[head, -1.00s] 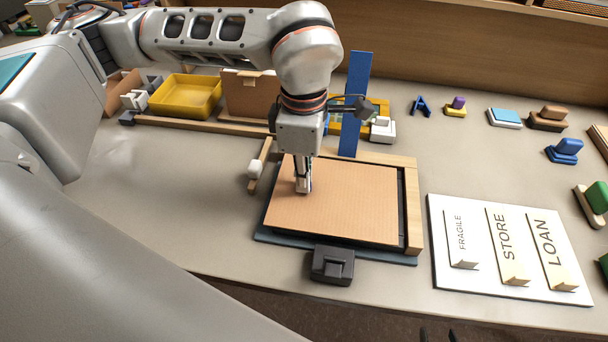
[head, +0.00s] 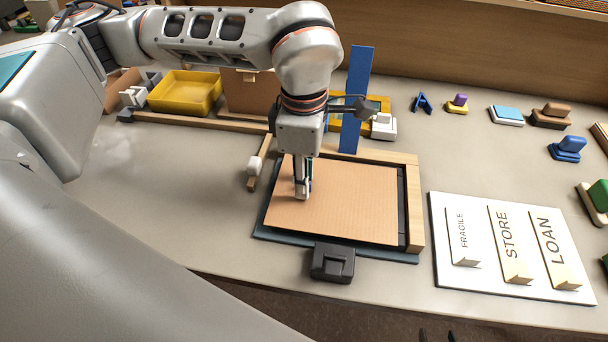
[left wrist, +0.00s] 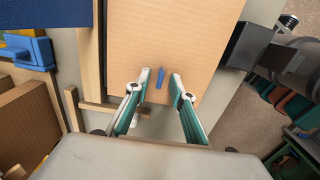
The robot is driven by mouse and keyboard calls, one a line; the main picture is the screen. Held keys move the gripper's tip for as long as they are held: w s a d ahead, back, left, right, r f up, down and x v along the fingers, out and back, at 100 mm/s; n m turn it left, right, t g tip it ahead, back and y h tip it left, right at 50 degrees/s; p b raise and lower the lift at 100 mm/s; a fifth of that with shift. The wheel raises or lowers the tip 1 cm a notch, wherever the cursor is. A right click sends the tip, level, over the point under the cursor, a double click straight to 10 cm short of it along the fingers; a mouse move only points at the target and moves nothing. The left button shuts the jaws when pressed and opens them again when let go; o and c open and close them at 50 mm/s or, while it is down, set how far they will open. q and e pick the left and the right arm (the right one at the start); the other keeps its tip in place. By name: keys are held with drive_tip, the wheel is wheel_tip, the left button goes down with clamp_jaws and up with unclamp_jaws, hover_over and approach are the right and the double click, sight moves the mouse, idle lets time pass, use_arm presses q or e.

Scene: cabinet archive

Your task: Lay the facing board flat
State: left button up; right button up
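The facing board, a tan cardboard-like sheet (head: 345,205), lies flat, as far as I can tell, over a dark base (head: 290,238) with a wooden rail (head: 412,205) along its right and back sides. My left gripper (head: 302,192) points down at the board's left part in the head view. In the left wrist view its two fingers (left wrist: 160,75) are apart, with a small blue piece (left wrist: 161,78) between them and gaps on both sides. Two dark tips at the head view's bottom edge look like my right gripper (head: 438,335), spread apart; the rest is cut off.
A black clamp-like block (head: 332,263) stands at the base's front edge. A white board (head: 475,275) with FRAGILE, STORE and LOAN labels lies right. A blue upright strip (head: 356,100) and a yellow tray (head: 187,92) stand behind. Table at left is clear.

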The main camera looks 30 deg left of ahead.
idle(0.5)
use_arm(q)
drive_tip(key=shift+r+p, duration=1.9)
drive_tip(key=shift+r, duration=1.6)
wheel_tip(320, 180, up, 12)
